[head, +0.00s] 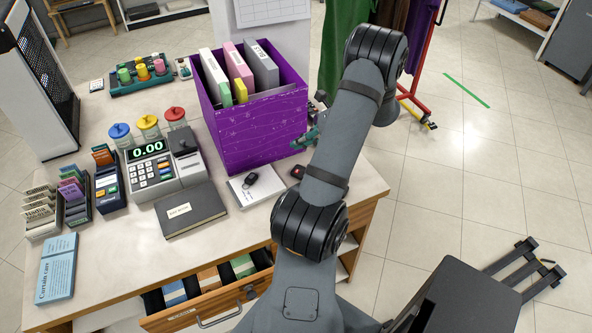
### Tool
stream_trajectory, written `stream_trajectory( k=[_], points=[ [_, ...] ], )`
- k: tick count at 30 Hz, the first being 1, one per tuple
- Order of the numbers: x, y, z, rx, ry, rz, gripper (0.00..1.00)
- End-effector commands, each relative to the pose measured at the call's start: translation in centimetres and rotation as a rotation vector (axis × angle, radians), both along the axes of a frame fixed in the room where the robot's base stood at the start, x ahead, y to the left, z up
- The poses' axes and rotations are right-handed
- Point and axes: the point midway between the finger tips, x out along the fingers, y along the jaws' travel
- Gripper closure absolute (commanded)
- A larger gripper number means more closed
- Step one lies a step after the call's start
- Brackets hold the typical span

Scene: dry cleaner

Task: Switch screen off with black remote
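A small black object (250,181), perhaps a key fob or remote, lies on a white pad (257,188) on the counter. A second small dark object with a red spot (297,172) lies to its right, close to my arm. Which one is the black remote I cannot tell.
The purple box (257,133) with upright folders stands at the counter's back right. A dark book (190,210), card holders (107,187) and colour-lidded jars (149,127) crowd the left. An open drawer (202,302) juts out in front. A red garment rack (419,70) stands behind my arm.

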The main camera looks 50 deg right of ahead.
Motion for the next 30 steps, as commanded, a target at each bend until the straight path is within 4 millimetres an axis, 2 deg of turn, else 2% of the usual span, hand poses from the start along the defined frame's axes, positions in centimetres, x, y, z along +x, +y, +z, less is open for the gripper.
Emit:
stream_trajectory(
  k=[18,23,30],
  points=[
    [0.0,0.0,-7.7,0.000,0.000,0.000,1.00],
    [0.0,0.0,-8.5,-0.001,0.000,0.001,1.00],
    [0.0,0.0,-8.4,-0.001,0.000,0.001,1.00]
  ],
)
